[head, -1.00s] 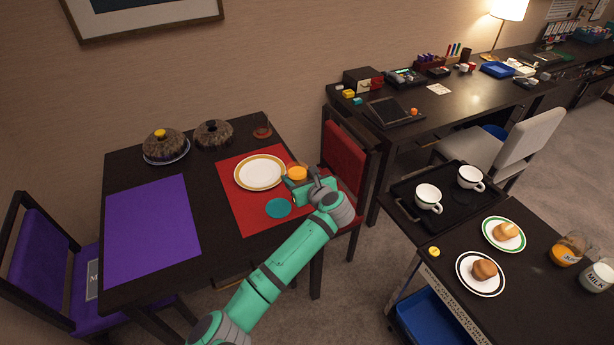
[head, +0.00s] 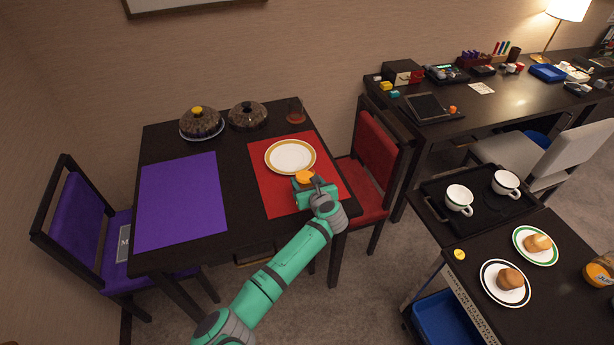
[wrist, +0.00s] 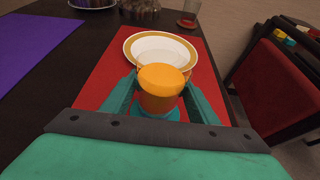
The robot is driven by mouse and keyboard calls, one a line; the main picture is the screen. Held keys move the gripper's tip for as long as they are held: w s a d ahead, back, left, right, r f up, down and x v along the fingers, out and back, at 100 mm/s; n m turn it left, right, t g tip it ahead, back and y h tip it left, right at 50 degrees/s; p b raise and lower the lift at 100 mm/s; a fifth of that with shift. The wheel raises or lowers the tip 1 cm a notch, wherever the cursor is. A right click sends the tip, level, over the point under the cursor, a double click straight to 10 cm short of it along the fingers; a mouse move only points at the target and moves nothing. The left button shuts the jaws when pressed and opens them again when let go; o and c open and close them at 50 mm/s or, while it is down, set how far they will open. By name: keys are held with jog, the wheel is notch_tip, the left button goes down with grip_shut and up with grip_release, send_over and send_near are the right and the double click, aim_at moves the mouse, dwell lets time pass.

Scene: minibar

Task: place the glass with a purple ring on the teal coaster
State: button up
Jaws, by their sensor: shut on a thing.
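My gripper (wrist: 160,104) is shut on a glass of orange drink (wrist: 161,86), one finger on each side. In the head view, the glass (head: 304,177) is upright at the near edge of the plate, with my gripper (head: 304,187) around it. No purple ring can be made out on it. The teal coaster (wrist: 142,111) shows in the wrist view under and around the glass's lower part. In the head view the coaster is mostly hidden by the glass and gripper. I cannot tell whether the glass's base touches it.
A white plate with a gold rim (head: 290,156) lies on the red placemat (head: 264,180), just beyond the glass. Another glass (head: 296,112) stands at the table's back. A red chair (head: 376,150) is at the right. The purple placemat (head: 180,200) is bare.

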jog(key=shift+f, duration=0.65)
jog(key=shift+f, duration=0.1)
jog(key=o, duration=1.4)
jog(key=shift+c, duration=0.2)
